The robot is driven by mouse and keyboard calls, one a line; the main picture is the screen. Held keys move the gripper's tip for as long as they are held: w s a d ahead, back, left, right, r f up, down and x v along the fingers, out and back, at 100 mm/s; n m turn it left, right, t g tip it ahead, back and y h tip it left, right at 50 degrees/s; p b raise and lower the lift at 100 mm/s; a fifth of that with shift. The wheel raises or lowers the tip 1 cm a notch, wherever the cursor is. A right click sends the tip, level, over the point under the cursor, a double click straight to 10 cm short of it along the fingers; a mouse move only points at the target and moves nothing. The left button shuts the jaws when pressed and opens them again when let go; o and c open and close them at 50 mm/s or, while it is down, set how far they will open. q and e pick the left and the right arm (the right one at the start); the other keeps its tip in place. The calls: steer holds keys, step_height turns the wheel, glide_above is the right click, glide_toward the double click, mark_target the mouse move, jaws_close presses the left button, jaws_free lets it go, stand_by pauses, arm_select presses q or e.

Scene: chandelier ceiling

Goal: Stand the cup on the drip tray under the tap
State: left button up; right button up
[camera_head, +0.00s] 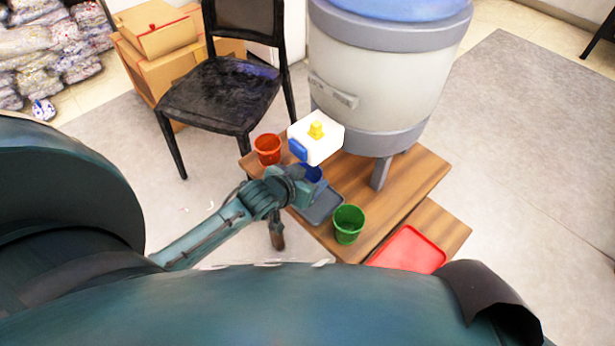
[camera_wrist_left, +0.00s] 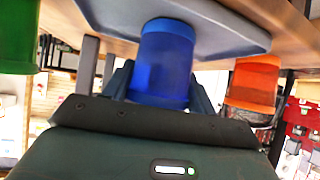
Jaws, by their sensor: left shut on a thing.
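The blue cup (camera_head: 313,172) is at the grey drip tray (camera_head: 322,207), partly hidden by my left gripper (camera_head: 304,184) in the head view. The left wrist view is upside down; there the blue cup (camera_wrist_left: 165,60) sits between the two fingers, with its base at the drip tray (camera_wrist_left: 230,32). I cannot tell whether it touches the tray or is just above it. My left gripper is shut on the cup. The white tap block (camera_head: 328,146), with a yellow knob and a blue part, overhangs the cup and hides part of it. My right gripper is not in view.
A red-orange cup (camera_head: 267,149) and a green cup (camera_head: 348,224) stand on the wooden table (camera_head: 412,178) on either side of the tray. The large dispenser (camera_head: 385,80) stands behind. A red tray (camera_head: 408,250) is at lower right. A black chair (camera_head: 222,92) stands left.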

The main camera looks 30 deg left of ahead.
arm_select(q)
steer(key=o, duration=1.1)
steer(key=shift+f, duration=0.1)
